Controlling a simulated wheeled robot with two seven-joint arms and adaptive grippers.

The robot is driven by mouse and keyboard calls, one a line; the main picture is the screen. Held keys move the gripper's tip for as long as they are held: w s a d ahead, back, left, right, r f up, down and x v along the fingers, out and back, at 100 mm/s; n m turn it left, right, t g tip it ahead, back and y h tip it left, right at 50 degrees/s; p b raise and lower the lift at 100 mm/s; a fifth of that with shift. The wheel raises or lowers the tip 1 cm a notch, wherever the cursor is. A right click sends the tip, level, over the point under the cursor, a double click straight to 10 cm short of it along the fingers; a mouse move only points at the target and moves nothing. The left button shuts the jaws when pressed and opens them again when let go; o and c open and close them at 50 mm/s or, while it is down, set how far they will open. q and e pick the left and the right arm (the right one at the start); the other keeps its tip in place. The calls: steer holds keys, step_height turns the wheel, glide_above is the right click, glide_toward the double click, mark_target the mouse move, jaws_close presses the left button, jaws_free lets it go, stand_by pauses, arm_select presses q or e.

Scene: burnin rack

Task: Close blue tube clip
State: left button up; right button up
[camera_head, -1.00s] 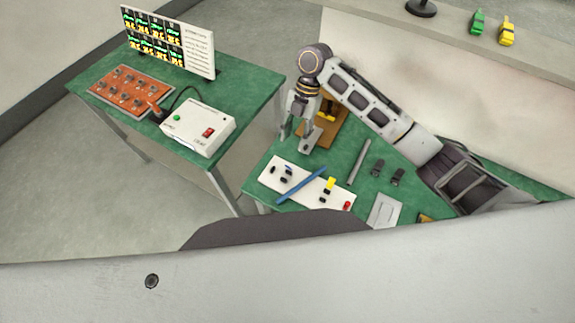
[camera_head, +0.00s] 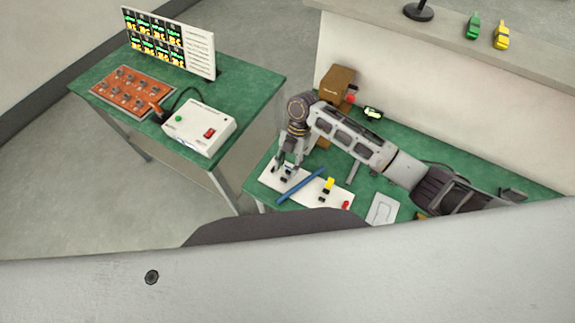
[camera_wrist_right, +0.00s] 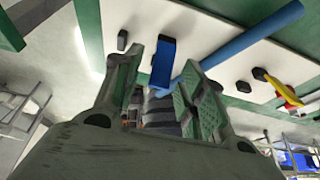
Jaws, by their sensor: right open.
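The blue tube (camera_head: 302,187) lies slantwise across a white board (camera_head: 318,196) on the right green table. It crosses the upper right of the wrist view (camera_wrist_right: 245,42). In the wrist view a blue clip (camera_wrist_right: 163,61) stands up from the board beside the near end of the tube, between my fingers' tips. In the head view my gripper largely hides the clip. My right gripper (camera_head: 288,171) points down over the board's left end. Its fingers are apart around the blue clip in the wrist view (camera_wrist_right: 172,76); contact cannot be told. My left gripper is not in view.
A yellow clip (camera_head: 329,183) and a red piece (camera_head: 346,204) sit on the board's right part. A brown box (camera_head: 337,83) stands at the table's back. A white plate (camera_head: 382,208) lies right of the board. A separate table on the left holds a control box (camera_head: 198,128).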

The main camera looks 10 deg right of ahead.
steer(key=shift+s+a+f, duration=0.1)
steer(key=shift+s+f, duration=0.1)
steer(key=shift+f, duration=0.25)
jaws_close()
